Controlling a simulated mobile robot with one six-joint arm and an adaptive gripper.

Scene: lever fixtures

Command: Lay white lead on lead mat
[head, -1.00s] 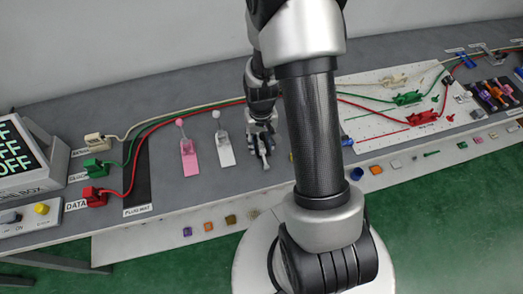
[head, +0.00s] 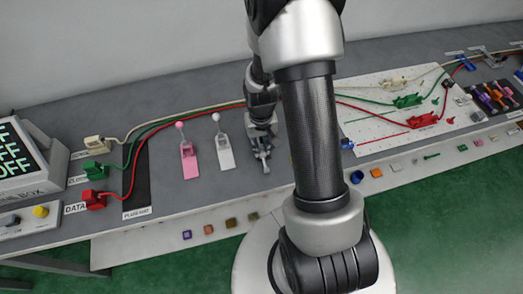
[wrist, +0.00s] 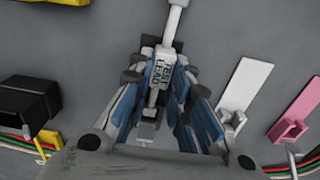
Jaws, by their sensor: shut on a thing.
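In the head view, my gripper (head: 262,150) is low over the grey bench, just right of the white lever. I cannot tell whether the lead touches the bench. A black strip mat (head: 137,188) with a label at its front edge lies at the left; the label is too small to read surely.
A white lever (head: 225,155) and a pink lever (head: 189,162) stand left of my gripper. Cream, green and red plugs (head: 95,198) trail cables along the bench to a white board (head: 375,140). A black box (wrist: 28,105) shows in the wrist view.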

